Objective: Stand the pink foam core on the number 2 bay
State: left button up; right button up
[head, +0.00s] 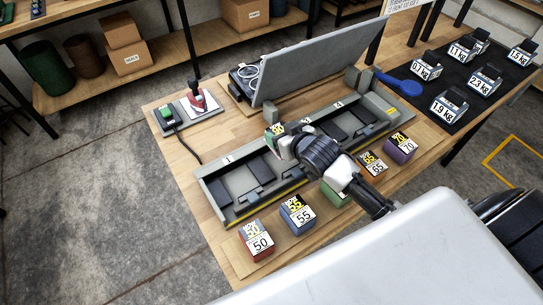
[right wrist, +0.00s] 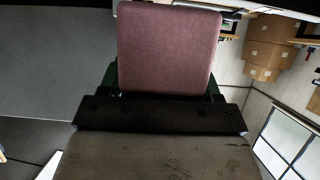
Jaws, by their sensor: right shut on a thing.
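A long grey bay rack (head: 212,188) lies across the wooden table, with plates 1, 3 and 4 readable. The number 2 bay (head: 288,170) lies between bays 1 and 3, partly covered by my right gripper and arm. My right gripper (head: 279,140) is over the rack there, shut on a block. In the right wrist view the pink foam core (right wrist: 168,48) shows as a dusty pink block at the jaws, with dark green edges behind it. My left gripper is not in view.
Labelled blocks stand along the front: red 50 (head: 258,243), blue 55 (head: 297,217), a partly hidden green one (head: 335,196), 65 (head: 373,166) and purple 70 (head: 401,150). A grey panel (head: 325,62) stands behind. A joystick box (head: 197,104) is left; weights (head: 447,106) are right.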

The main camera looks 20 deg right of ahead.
jog(key=f, duration=0.2)
jog(key=shift+d+f, duration=0.25)
jog(key=shift+f, duration=0.5)
jog(key=shift+a+f, duration=0.15)
jog(key=shift+f, duration=1.55)
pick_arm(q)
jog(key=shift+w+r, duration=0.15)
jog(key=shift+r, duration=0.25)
